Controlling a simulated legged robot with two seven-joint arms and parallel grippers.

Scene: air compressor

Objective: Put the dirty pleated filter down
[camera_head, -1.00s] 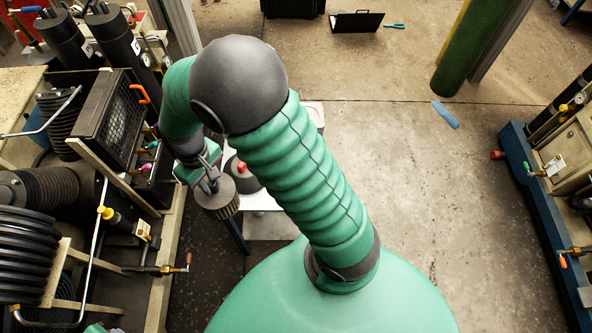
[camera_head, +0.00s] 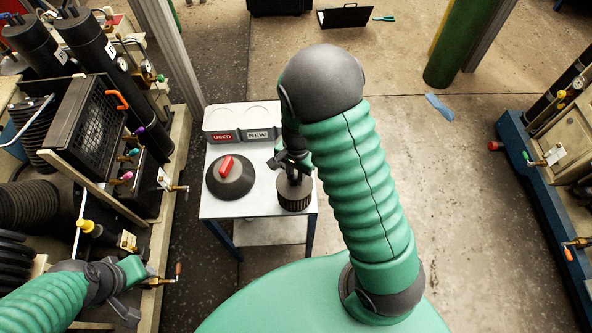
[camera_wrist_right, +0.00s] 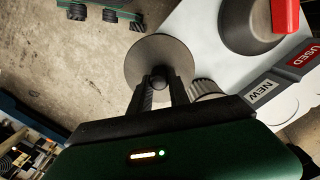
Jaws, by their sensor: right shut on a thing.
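My right gripper (camera_head: 292,176) is shut on the knob of the dirty pleated filter (camera_head: 295,200), a dark ribbed cylinder. The filter is upright at the right side of the small white table (camera_head: 252,205); I cannot tell if it touches the top. The wrist view shows its round grey top (camera_wrist_right: 143,56) between the fingers (camera_wrist_right: 160,84), partly past the table edge. A pale pleated filter (camera_wrist_right: 205,87) stands beside it, partly hidden. A white tray (camera_head: 238,113) with red USED and grey NEW labels is at the table's back. My left gripper (camera_head: 128,292) is at lower left, its jaws unclear.
A black domed cover with a red handle (camera_head: 227,166) sits on the table's left. The compressor (camera_head: 100,130), with valves and hoses, stands left of the table across a floor gap. Another blue-based machine (camera_head: 540,200) is far right. Floor between is mostly clear.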

